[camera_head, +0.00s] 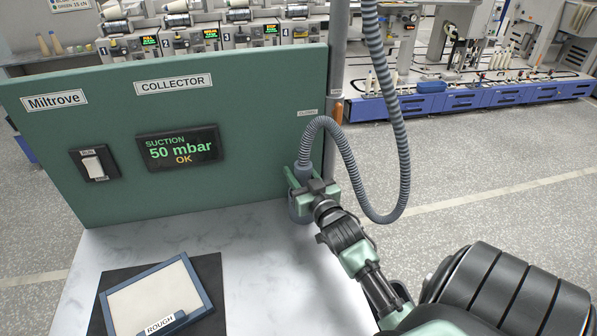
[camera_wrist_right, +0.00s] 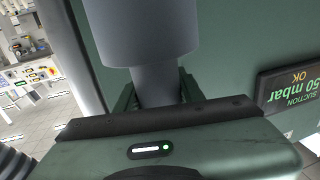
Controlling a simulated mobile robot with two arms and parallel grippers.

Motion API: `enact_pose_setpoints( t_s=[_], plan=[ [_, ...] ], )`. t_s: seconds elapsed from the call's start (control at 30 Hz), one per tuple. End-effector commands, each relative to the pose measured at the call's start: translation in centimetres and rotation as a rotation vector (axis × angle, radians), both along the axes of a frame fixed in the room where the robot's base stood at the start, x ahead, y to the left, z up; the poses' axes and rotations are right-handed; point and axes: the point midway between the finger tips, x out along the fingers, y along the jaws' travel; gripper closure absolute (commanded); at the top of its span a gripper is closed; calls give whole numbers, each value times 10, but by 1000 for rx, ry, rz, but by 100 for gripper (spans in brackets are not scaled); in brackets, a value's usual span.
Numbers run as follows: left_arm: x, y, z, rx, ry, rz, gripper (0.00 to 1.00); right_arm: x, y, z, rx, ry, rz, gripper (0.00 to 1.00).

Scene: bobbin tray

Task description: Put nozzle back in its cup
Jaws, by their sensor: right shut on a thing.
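The grey nozzle (camera_head: 303,172) is at the end of a ribbed hose, upright at the right edge of the green panel. My right gripper (camera_head: 305,187) is shut around it. Below the gripper a grey rounded cup (camera_head: 301,211) shows beside the panel, partly hidden by the gripper. In the right wrist view the narrow nozzle shaft (camera_wrist_right: 155,84) stands between the fingers (camera_wrist_right: 157,95) and meets a wider grey cylinder (camera_wrist_right: 142,32). I cannot tell how deep the nozzle sits in the cup. My left gripper is out of view.
The green collector panel (camera_head: 235,100) carries a display (camera_head: 178,148) reading suction 50 mbar OK and a rocker switch (camera_head: 94,166). A blue-rimmed tray (camera_head: 205,287) marked ROUGH lies on the pale tabletop (camera_head: 262,262). The hose (camera_head: 395,120) loops right of the panel.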

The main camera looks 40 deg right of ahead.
Motion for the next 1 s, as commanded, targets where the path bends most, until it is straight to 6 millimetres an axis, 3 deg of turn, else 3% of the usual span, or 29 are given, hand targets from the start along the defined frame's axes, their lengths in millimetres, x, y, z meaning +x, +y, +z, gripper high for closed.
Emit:
enact_pose_setpoints(
  t_s=[0.07,0.1,0.17,0.2,0.57,0.67,1.0],
  plan=[
    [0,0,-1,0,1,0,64,0,0,-2,0,-1,0,100],
    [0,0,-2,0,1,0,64,0,0,-3,0,0,0,59],
    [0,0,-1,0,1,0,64,0,0,-2,0,0,0,43],
    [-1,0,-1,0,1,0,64,0,0,-2,0,0,0,40],
    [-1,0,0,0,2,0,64,-1,0,1,-1,0,0,40],
    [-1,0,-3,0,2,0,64,-14,4,-2,1,2,-1,40],
    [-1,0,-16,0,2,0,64,-82,25,-3,1,3,-1,40]
  ],
)
